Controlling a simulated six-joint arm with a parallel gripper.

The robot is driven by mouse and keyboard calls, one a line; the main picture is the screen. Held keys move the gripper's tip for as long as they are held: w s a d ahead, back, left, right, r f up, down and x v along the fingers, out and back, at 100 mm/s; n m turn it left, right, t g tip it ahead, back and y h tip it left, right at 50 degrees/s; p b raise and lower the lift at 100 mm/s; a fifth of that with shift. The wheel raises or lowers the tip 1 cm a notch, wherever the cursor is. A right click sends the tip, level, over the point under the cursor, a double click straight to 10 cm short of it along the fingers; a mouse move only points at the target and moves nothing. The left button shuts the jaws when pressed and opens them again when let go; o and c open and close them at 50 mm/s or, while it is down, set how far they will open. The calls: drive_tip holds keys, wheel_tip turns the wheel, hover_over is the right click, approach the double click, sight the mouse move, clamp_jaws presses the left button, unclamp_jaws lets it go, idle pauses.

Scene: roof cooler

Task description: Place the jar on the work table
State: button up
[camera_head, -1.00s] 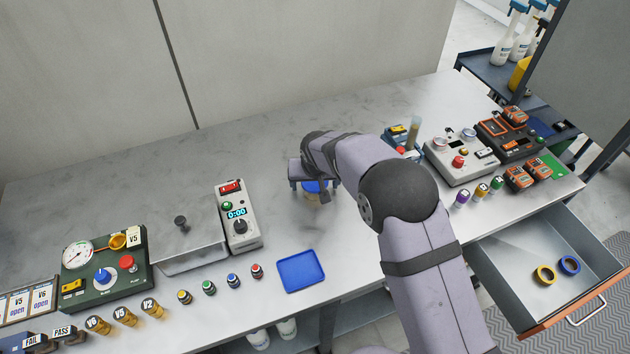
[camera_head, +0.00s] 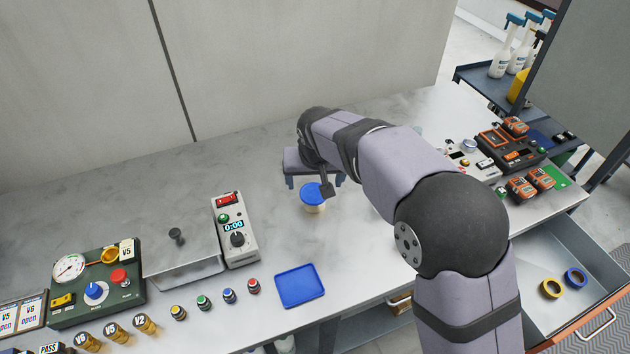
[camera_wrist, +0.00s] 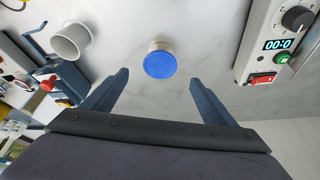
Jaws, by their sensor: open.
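The jar (camera_head: 313,199) has a blue lid and a pale yellowish body. It stands upright on the grey work table (camera_head: 350,255), right of the timer box. In the wrist view the jar (camera_wrist: 160,63) lies ahead of the fingertips, between their lines and apart from both. My gripper (camera_wrist: 155,95) is open and empty. In the head view my gripper (camera_head: 315,180) is just behind the jar, and its fingers are partly hidden by my wrist.
A timer box (camera_head: 234,230) and a blue tray (camera_head: 300,286) are near the jar. A white cup (camera_wrist: 71,41) shows in the wrist view. Several small vials line the front edge. A drawer (camera_head: 560,290) stands open at right. Table around the jar is clear.

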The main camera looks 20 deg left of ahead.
drive_tip(key=shift+s+r, duration=0.15)
drive_tip(key=shift+r, duration=0.15)
drive_tip(key=s+d+f+m+g+h, duration=0.1)
drive_tip(key=d, duration=1)
drive_tip(key=s+d+f+m+h, duration=0.1)
drive_tip(key=s+d, duration=0.1)
drive_tip(key=d, duration=0.9)
drive_tip(key=s+d+f+m+g, duration=0.1)
drive_tip(key=s+d+f, duration=0.1)
drive_tip(key=s+d, duration=0.6)
drive_tip(key=s+d+f+m+g, duration=0.1)
drive_tip(key=s+d+m+g, duration=0.1)
drive_tip(key=s+d, duration=0.6)
drive_tip(key=shift+s+f, duration=0.35)
drive_tip(key=shift+f, duration=0.05)
